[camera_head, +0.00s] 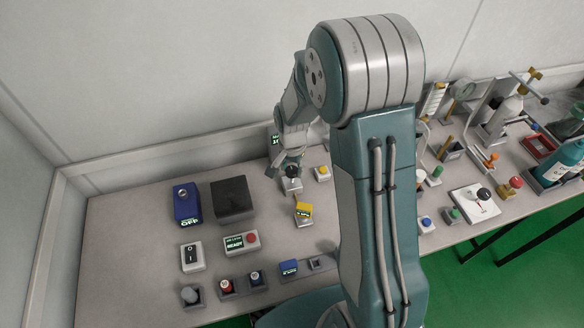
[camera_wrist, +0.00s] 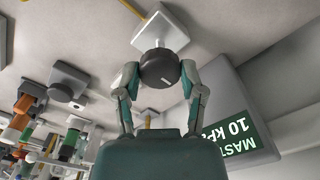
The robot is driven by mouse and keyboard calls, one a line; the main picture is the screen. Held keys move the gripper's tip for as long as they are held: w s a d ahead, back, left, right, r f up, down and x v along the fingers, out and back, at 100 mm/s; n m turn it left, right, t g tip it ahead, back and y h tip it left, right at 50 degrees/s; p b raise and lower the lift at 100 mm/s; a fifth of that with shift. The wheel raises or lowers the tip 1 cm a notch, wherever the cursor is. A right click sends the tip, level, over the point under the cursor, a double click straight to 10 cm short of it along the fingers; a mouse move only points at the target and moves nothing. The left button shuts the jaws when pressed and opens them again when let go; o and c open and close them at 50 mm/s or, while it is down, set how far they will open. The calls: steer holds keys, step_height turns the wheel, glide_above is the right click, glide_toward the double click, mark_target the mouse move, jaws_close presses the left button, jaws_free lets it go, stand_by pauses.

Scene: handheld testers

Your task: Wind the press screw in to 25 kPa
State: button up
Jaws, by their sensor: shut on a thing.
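In the wrist view, a round black knob (camera_wrist: 159,68) stands on a pale square plate (camera_wrist: 147,40), joined by a short stem. It looks like the press screw's handle. My gripper (camera_wrist: 160,76) has one finger on each side of the knob and is shut on it. A grey box with a dark green display (camera_wrist: 236,128) is at the right, its text tilted and partly cut off: "MAST" and "10 kPa". In the head view, my gripper (camera_head: 291,168) is over the knob near the back of the bench, and the display (camera_head: 275,141) is mostly hidden by my arm.
To the left are a dark box (camera_head: 232,198) and a blue box (camera_head: 186,203) reading OFF. A box with a red button (camera_head: 241,243) reads READY. Several stands and bottles crowd the right.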

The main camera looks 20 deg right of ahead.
steer(key=m, duration=0.6)
steer(key=shift+w+r, duration=0.15)
steer(key=shift+w, duration=0.1)
steer(key=m, duration=0.6)
steer(key=shift+m, duration=0.4)
steer(key=m, duration=1.2)
steer(key=o, duration=1)
steer(key=shift+o, duration=0.8)
steer(key=shift+s, duration=0.1)
